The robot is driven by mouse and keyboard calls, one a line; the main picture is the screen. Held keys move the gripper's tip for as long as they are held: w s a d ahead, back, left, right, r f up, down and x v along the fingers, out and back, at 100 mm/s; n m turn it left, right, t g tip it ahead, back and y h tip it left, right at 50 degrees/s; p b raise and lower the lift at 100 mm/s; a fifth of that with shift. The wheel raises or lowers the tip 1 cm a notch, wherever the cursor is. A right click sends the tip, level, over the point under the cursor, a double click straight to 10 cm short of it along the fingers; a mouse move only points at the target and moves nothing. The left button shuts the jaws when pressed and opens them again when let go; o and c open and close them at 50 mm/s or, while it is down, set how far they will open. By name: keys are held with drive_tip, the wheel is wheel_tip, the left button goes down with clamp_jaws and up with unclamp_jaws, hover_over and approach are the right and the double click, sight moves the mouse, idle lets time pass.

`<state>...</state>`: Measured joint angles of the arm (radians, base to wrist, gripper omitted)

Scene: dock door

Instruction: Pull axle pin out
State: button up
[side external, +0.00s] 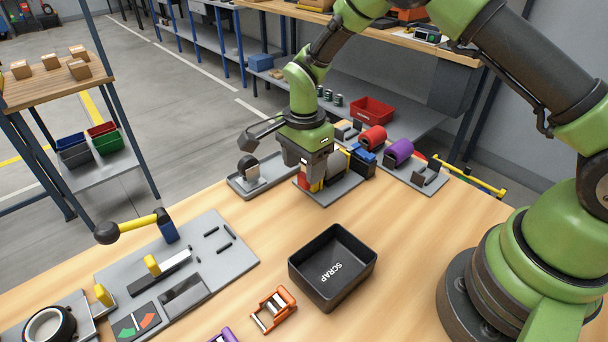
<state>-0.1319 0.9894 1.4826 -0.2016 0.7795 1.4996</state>
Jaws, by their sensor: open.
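My gripper (306,174) is open and points down over a grey plate (325,195) at the back of the wooden table. Red and yellow parts (312,184) show at its fingers, and a tan and dark cylinder-like part (337,163) is just to the right. I cannot tell whether the fingers touch any of these. No axle pin can be picked out for certain; the gripper hides part of this plate. An orange bracket (273,309) with a pale metal bar across it lies at the front of the table, apart from my gripper.
A black SCRAP bin (333,267) stands mid-table. A grey fixture board (228,262) with a yellow-handled lever (138,224) is at left. A grey tray (247,184) lies left of my gripper; red and purple rounded parts (398,152) stand right. Bare wood lies between bin and board.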

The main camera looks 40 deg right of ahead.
sight(304, 175)
drive_tip(key=shift+f, duration=1.55)
clamp_jaws()
drive_tip(key=a, duration=0.9)
drive_tip(key=shift+a, duration=0.1)
unclamp_jaws()
drive_tip(key=shift+r, duration=0.1)
wheel_tip(304, 175, up, 10)
